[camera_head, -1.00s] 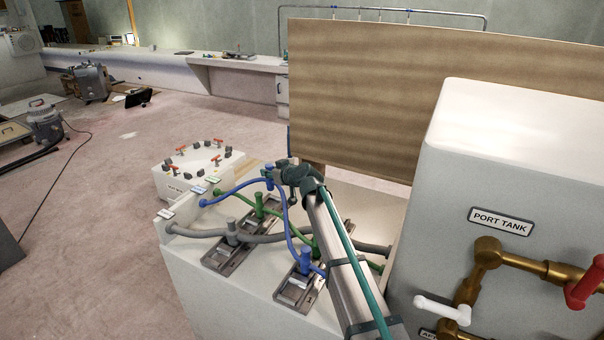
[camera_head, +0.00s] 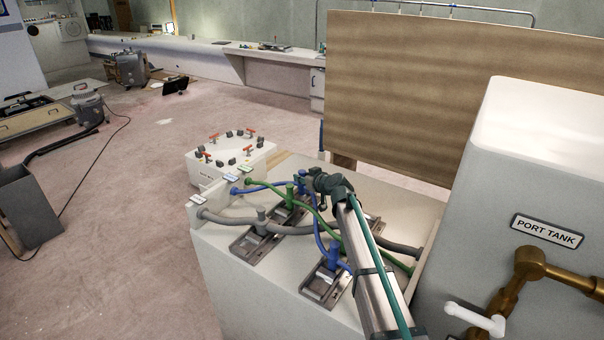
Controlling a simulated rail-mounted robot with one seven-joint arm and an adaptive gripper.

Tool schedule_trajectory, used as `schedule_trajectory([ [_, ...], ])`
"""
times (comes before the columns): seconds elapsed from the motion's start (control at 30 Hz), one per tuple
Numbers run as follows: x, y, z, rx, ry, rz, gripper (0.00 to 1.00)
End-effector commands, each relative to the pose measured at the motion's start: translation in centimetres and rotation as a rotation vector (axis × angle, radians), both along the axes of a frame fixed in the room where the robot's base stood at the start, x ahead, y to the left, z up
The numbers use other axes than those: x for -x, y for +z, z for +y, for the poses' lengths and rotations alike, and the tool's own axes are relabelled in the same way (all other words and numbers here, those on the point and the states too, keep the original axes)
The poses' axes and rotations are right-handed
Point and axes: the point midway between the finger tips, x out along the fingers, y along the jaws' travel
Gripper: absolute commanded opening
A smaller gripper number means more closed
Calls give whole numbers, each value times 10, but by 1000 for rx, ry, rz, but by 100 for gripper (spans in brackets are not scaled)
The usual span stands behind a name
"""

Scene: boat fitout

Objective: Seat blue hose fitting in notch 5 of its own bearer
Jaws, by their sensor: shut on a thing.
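My gripper (camera_head: 309,181) is shut on a blue hose fitting (camera_head: 301,178) at the back of the white bench top. The blue hose (camera_head: 262,187) runs left from it to the bench's left edge. Another stretch runs down to a second blue fitting (camera_head: 333,254), which stands on the front dark metal bearer (camera_head: 318,292). More dark bearers lie on the bench, one at the left (camera_head: 250,246) and one behind it (camera_head: 284,213). The notches and any gap beneath the held fitting are too small to tell; my arm partly hides the right side.
A green hose (camera_head: 266,182) and a grey hose (camera_head: 230,219) cross the bench close to the blue one. A white tank box labelled PORT TANK (camera_head: 490,150) stands at the right. A brown board (camera_head: 430,90) rises behind.

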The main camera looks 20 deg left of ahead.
Motion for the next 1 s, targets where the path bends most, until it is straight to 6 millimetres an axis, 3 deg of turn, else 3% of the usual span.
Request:
schedule_trajectory([
  [1.0,0,-11,0,-1,0,-1,0],
])
